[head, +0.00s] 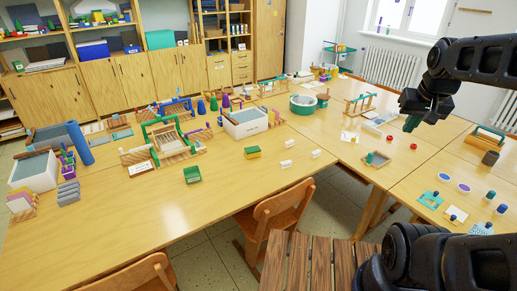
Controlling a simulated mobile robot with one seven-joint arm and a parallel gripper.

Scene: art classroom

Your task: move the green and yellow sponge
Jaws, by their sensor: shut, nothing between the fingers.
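A small green and yellow block (252,152), which looks like the sponge, lies on the long wooden table in front of the white bin. Its green face is on top and its yellow side shows below. My gripper (411,122) is at the upper right, shut and empty, above the right-hand tables. It is well to the right of the sponge and apart from it. Nothing hides the sponge.
A white bin (245,122) and wooden frames stand behind. Wooden chairs (275,222) are at the table's front edge. The front left tabletop is clear.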

